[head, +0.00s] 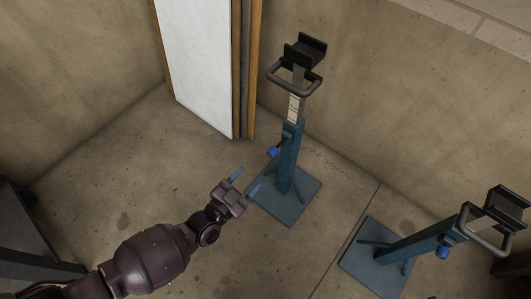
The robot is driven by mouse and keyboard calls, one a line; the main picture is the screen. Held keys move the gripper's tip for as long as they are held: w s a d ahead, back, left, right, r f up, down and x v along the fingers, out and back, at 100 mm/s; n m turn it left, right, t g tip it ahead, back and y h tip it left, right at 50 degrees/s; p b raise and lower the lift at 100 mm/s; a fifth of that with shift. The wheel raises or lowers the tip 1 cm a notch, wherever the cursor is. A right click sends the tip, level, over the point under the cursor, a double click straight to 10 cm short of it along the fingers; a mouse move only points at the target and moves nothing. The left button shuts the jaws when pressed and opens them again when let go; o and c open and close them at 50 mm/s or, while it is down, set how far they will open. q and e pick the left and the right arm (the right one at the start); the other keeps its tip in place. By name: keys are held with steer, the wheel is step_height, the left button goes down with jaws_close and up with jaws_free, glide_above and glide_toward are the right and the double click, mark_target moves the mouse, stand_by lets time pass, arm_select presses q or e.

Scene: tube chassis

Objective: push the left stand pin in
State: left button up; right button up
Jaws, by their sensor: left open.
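The left stand (287,165) is a blue post on a square base plate, with a black cradle (304,50) and a grey loop handle on top. Its pin (273,152) shows as a blue knob sticking out on the left side of the post. My left gripper (246,182) is open and empty, left of the post and below the knob in the picture, apart from the pin. One fingertip overlaps the edge of the base plate in the picture. How deep the pin sits cannot be told. My right gripper is not in view.
A second blue stand (420,243) with a blue knob (442,252) stands at the lower right. A white panel with wooden edges (201,65) leans at the back wall. A dark object (30,235) is at the left edge. The concrete floor (130,165) between is clear.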

mark_target(270, 155)
arm_select(q)
steer(key=b+x, duration=0.2)
steer(key=x, duration=0.8)
steer(key=shift+b, duration=0.35)
steer(key=shift+w+d+r, duration=0.1)
steer(key=shift+w+d, duration=0.15)
steer(key=shift+w, duration=0.1)
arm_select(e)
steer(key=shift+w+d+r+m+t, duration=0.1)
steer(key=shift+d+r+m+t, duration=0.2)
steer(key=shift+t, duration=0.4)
arm_select(q)
jaws_close()
